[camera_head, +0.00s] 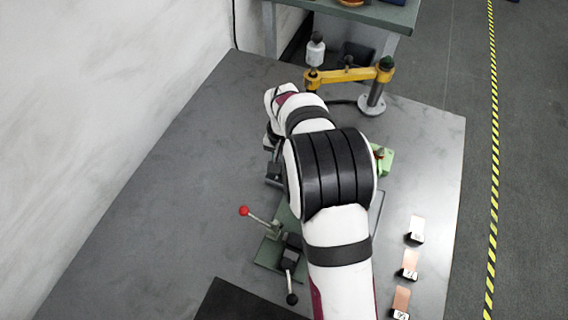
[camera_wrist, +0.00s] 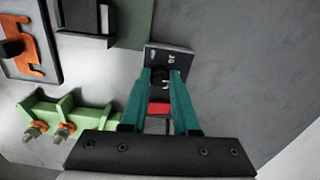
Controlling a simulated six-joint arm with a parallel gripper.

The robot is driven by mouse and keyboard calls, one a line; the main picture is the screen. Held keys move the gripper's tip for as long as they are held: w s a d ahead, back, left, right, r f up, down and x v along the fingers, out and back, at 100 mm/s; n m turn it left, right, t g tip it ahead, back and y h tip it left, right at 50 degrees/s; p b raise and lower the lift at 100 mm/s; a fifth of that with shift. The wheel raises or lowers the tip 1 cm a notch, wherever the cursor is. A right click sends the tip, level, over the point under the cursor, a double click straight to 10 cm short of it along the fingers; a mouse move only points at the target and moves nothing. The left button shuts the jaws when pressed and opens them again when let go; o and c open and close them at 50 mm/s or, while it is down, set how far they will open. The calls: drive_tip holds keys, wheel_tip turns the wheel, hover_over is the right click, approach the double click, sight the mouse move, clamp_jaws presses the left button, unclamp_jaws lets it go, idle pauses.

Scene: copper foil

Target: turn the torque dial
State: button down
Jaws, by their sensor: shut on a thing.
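In the wrist view, a small dark panel (camera_wrist: 178,56) with white markings stands beyond my fingertips. A dark round knob, which looks like the torque dial (camera_wrist: 160,80), sits at this panel between the teal fingers of my gripper (camera_wrist: 161,76). The fingers are shut on it, one on each side. A red piece (camera_wrist: 159,107) shows between the fingers, closer to the palm; I cannot tell what it belongs to. In the head view my arm hides the gripper's fingertips and the dial.
A light green bracket (camera_wrist: 70,119) with bolts lies left of my gripper. A yellow jointed arm (camera_head: 345,75) carries a white tool (camera_head: 316,50) behind my arm. A red-tipped lever (camera_head: 244,211) stands at left. The table's left side (camera_head: 150,190) is clear.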

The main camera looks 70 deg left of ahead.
idle(0.5)
drive_tip(key=c, duration=0.7)
unclamp_jaws()
drive_tip(key=shift+r, duration=0.1)
wheel_tip(320, 180, up, 16)
drive_tip(key=shift+f, duration=0.15)
